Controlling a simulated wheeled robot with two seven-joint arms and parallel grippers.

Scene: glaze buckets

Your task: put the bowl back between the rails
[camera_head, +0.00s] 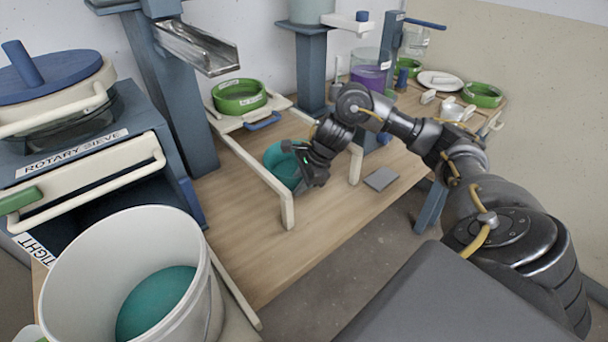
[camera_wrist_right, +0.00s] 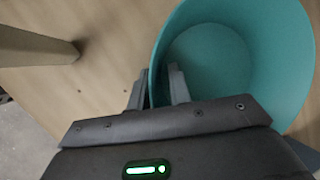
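The teal bowl (camera_head: 279,160) is on the wooden bench, just right of the near cream rail (camera_head: 256,170) and partly hidden by my right gripper. The far cream rail (camera_head: 355,165) shows behind my right wrist. My right gripper (camera_head: 302,176) is at the bowl's right side. In the right wrist view the bowl (camera_wrist_right: 262,60) fills the upper right. The gripper's fingers (camera_wrist_right: 158,88) straddle its rim, one outside and one inside, with a visible gap between them. Whether either finger touches the wall is unclear. My left gripper is out of view.
A large white bucket (camera_head: 75,275) with teal glaze stands front left, beside the rotary sieve (camera_head: 80,155). A green ring (camera_head: 239,96) rests above the rails' back end. A grey pad (camera_head: 381,179) lies right of them. The bench front (camera_head: 290,260) is clear.

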